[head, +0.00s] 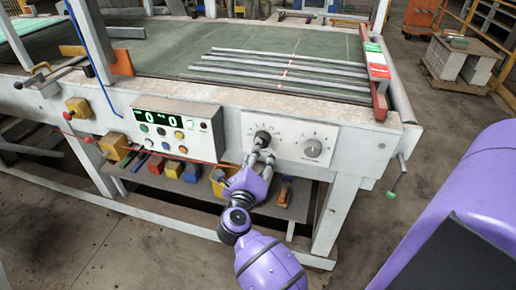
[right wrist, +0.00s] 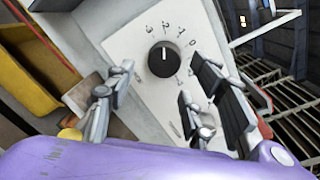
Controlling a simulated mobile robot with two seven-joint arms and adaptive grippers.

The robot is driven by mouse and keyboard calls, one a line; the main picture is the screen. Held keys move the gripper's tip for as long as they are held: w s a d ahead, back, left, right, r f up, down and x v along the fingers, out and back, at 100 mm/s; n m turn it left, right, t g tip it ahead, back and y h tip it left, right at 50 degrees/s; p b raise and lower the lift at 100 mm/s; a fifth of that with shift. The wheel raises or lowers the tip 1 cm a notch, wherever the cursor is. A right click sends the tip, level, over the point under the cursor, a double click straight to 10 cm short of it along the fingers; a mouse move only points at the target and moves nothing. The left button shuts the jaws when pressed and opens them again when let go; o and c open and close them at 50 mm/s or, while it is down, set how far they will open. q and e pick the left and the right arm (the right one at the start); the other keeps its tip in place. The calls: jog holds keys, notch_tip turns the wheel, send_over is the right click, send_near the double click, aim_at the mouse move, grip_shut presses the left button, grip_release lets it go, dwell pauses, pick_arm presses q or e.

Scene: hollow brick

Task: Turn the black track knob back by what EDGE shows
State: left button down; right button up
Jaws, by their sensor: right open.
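The black track knob (head: 262,137) sits on a pale plate on the front of the machine, and shows from above in the right wrist view (right wrist: 164,60). Its white line points up in that view, roughly at the 2 on a scale where 3, 2, 1 and 0 can be read. My right gripper (head: 261,156) is open just in front of the knob, its fingers (right wrist: 160,80) on either side and apart from it. The green-lit display (head: 160,120) shows zeros; its labels and any sign are too small to read. My left gripper is out of view.
A grey knob (head: 313,148) is right of the black one on the same plate. Several coloured buttons sit below the display. Grey strips lie on the green table (head: 165,48), with a red line across them. A shelf with coloured bins (head: 191,172) is below.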

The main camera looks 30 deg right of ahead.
jog(key=v, duration=0.6)
jog(key=shift+s+a, duration=0.25)
jog(key=shift+a, duration=0.05)
